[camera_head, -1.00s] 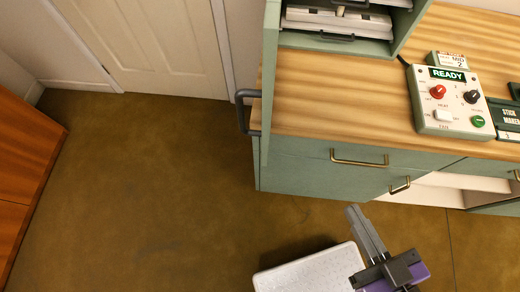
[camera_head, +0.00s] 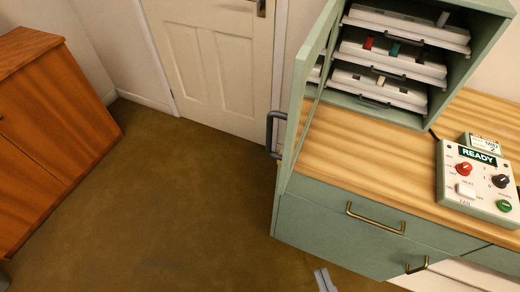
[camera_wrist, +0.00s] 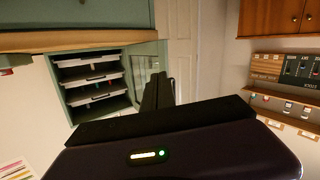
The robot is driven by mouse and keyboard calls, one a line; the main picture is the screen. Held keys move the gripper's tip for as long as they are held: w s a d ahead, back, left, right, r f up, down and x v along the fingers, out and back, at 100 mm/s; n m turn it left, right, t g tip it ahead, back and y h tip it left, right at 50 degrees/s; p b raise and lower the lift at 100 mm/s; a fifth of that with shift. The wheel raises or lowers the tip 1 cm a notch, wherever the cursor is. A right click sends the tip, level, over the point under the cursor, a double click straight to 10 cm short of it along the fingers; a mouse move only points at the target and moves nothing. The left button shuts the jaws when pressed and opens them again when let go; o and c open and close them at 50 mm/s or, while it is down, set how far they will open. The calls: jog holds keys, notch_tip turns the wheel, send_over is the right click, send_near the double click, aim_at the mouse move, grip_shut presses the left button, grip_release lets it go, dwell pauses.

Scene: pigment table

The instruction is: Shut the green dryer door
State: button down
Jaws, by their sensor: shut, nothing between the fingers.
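The green dryer (camera_head: 475,75) stands on the wooden counter, with several white trays on its shelves. Its door (camera_head: 308,95) is open, swung out to the left side of the counter, with a dark handle (camera_head: 274,135) on its outer face. In the wrist view, which is turned over, the dryer (camera_wrist: 66,99) shows its open front and the door (camera_wrist: 147,66) stands beside it. My gripper (camera_head: 325,281) is at the bottom edge of the head view, below and in front of the door, apart from it. Its shut, empty fingers also show in the wrist view (camera_wrist: 157,92), partly overlapping the door in the picture.
A control box (camera_head: 480,180) with a READY display sits on the counter right of the dryer. Green drawers (camera_head: 350,235) with brass handles are below. An orange wooden cabinet (camera_head: 55,130) stands at left. Brown floor (camera_head: 175,210) between is clear. A white door (camera_head: 215,60) is behind.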

jog(key=w+a+r+n, duration=0.2)
jog(key=w+a+n, duration=0.25)
jog(key=a, duration=0.35)
jog(key=w+a+r+n+h, duration=0.1)
jog(key=w+a+r+n, duration=0.15)
jog(key=w+a, duration=0.35)
jog(key=w+a+r+n, duration=0.1)
jog(key=w+a+n, duration=0.35)
jog(key=a, duration=0.45)
jog(key=w+d+r+t+h+p, duration=0.2)
jog(key=w+d+r+h+p, duration=0.2)
jog(key=d, duration=0.5)
jog(key=shift+w+d+m+h, duration=0.2)
jog(key=shift+w+m+h, duration=0.25)
jog(key=shift+w+h, duration=0.95)
jog(key=shift+w, duration=0.1)
